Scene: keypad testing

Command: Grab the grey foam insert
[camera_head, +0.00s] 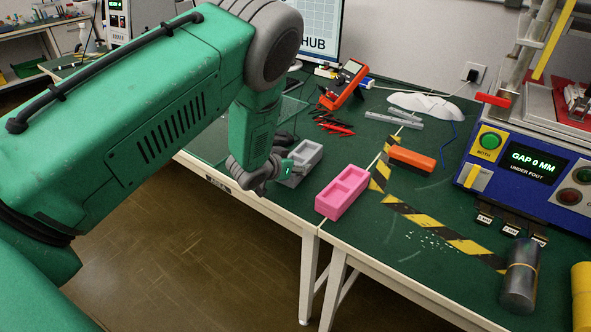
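The grey foam insert (306,157) is a light grey block with recesses in its top. It sits on the green bench near the front edge, left of a pink block of similar shape. My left gripper (279,177) is at the left end of the grey insert, low over the bench. Its fingers overlap that end in the picture. I cannot tell whether they touch it or are closed on it, because the fingers are small and partly hidden by the hand. My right gripper is not in view.
The pink foam block (343,192) is just right of the grey one. A blue test machine (527,166) stands at the right. Red-black probes and an orange meter (344,84) are behind.

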